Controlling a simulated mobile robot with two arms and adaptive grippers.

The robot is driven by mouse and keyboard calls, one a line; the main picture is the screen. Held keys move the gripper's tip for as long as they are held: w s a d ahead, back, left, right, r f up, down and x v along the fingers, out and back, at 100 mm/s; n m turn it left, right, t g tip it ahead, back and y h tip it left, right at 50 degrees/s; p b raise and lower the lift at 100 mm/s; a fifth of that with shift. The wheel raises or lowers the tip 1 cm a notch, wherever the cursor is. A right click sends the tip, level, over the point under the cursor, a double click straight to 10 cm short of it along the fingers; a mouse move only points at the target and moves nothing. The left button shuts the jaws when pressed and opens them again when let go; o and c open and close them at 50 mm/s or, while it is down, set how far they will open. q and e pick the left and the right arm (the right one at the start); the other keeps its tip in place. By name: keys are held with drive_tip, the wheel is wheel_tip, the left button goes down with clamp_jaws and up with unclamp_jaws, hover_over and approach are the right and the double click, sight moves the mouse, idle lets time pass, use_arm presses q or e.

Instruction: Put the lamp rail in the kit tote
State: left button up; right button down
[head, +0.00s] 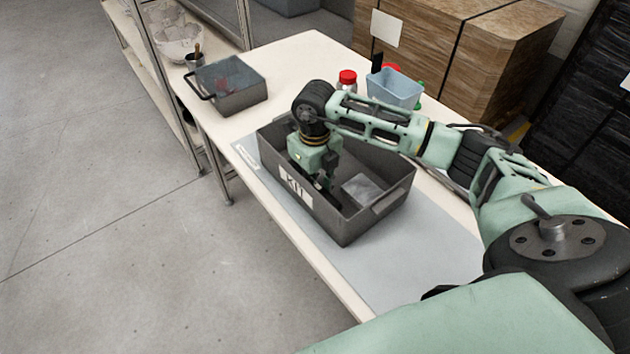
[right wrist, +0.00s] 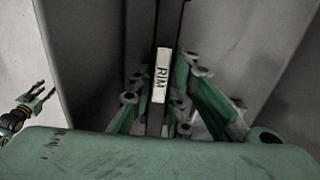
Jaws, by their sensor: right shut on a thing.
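The kit tote (head: 345,226) is a dark grey open box with a white KIT label, standing on the table. My right gripper (head: 324,184) reaches down inside it, near its left end. In the right wrist view the gripper (right wrist: 158,105) is shut on a thin dark strip (right wrist: 165,30) with a white label reading RIM. I see no label naming a lamp rail, so I cannot tell if this strip is it. Its lower end is hidden. My left gripper (right wrist: 40,97) shows small at the left of the right wrist view, fingers apart and empty.
A flat grey bag or pad (head: 362,188) lies in the tote's right part. A grey lidded bin (head: 230,88) stands at the far left of the table (head: 300,60). A blue bin (head: 395,88) and a red-capped jar (head: 347,80) stand behind the tote. Cardboard boxes (head: 480,60) are beyond.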

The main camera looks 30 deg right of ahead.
sight(315, 184)
drive_tip(key=shift+f, duration=0.1)
drive_tip(key=c, duration=1.7)
unclamp_jaws()
drive_tip(key=shift+o, duration=0.2)
drive_tip(key=shift+r, duration=0.2)
drive_tip(key=shift+r, duration=0.2)
wheel_tip(315, 184, up, 12)
drive_tip(key=b, duration=0.2)
drive_tip(key=shift+f, duration=0.15)
